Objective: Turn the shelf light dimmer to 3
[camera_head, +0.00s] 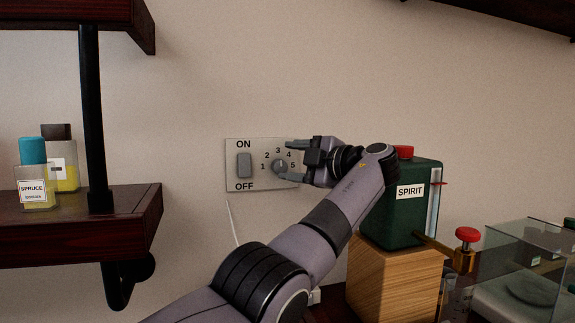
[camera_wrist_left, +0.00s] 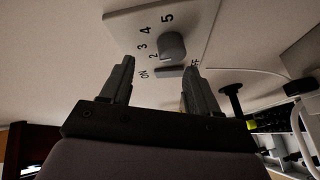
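The dimmer is a round grey knob (camera_head: 280,167) on a pale wall plate (camera_head: 232,184), with numbers 1 to 5 printed in an arc around it. A grey rocker switch (camera_head: 244,165), marked ON and OFF, sits to its left. My left gripper (camera_head: 287,161) is at the plate, its two fingers apart, one above and one below the knob. In the left wrist view the knob (camera_wrist_left: 173,46) shows just beyond the open fingers (camera_wrist_left: 160,67), and nothing is gripped. Contact with the knob cannot be told. The knob's pointer setting is too small to read. My right gripper is out of view.
A green SPIRIT container (camera_head: 405,220) with a red cap stands on a wooden block (camera_head: 392,285), close right of my left arm. A dark shelf (camera_head: 120,225) with SPRUCE bottle (camera_head: 36,188) is at left. A glass case (camera_head: 530,255) is at right. Wall above the plate is clear.

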